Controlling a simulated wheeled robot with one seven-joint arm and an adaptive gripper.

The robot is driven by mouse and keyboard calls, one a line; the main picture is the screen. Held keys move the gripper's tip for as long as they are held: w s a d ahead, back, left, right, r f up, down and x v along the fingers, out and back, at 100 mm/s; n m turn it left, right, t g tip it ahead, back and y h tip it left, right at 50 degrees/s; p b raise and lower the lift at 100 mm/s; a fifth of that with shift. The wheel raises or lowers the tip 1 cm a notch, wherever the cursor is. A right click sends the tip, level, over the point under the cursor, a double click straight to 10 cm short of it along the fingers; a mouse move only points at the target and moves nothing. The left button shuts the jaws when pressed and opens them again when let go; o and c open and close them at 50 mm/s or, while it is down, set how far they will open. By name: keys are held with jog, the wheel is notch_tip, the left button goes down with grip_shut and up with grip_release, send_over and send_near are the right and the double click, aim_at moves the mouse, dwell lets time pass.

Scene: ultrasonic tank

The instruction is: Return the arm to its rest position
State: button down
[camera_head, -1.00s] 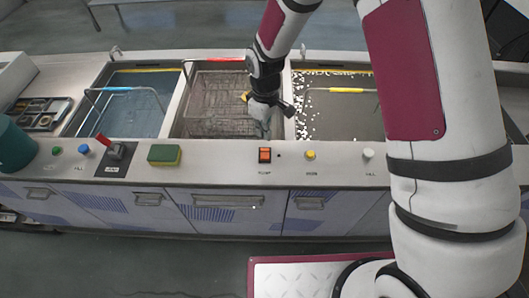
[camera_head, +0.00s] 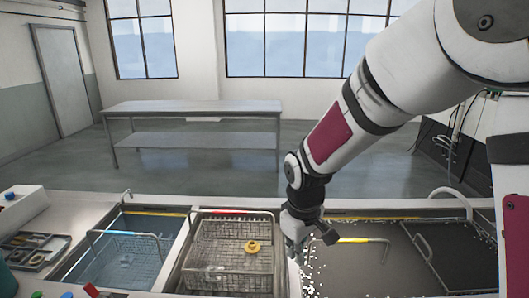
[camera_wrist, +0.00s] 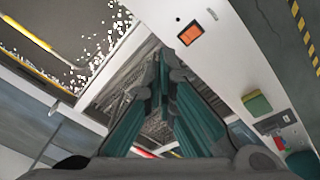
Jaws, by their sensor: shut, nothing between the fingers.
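My gripper (camera_head: 297,250) hangs at the end of my arm, over the divider between the middle and right tanks in the head view. In the wrist view its teal fingers (camera_wrist: 162,70) meet at the tips, shut and empty. Behind them lie the middle tank's wire mesh and the counter front with an orange switch (camera_wrist: 189,33). My arm reaches down from the upper right of the head view.
A wire basket (camera_head: 228,262) with a yellow item (camera_head: 252,247) sits at the middle tank. The left tank (camera_head: 110,265) holds blue liquid and a basket. White bits float in the right tank (camera_head: 440,255). A steel table (camera_head: 190,108) stands behind, with open floor around it.

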jog(key=s+d+r+m+t, duration=0.1)
jog(key=s+d+r+m, duration=0.1)
jog(key=s+d+r, duration=0.3)
jog(key=s+d+r+m+t, duration=0.15)
jog(key=s+r, duration=0.25)
jog(key=r, duration=0.4)
jog(key=s+d+r+m, duration=0.2)
jog(key=s, duration=0.4)
jog(key=s+d+r+m+t, duration=0.1)
jog(key=s+d+r+m, duration=0.1)
jog(key=s, duration=0.4)
jog(key=shift+d+m, duration=0.35)
jog(key=shift+d, duration=0.1)
jog(key=c, duration=2.3)
grip_release()
jog(key=shift+r+t, duration=0.15)
jog(key=shift+t, duration=0.1)
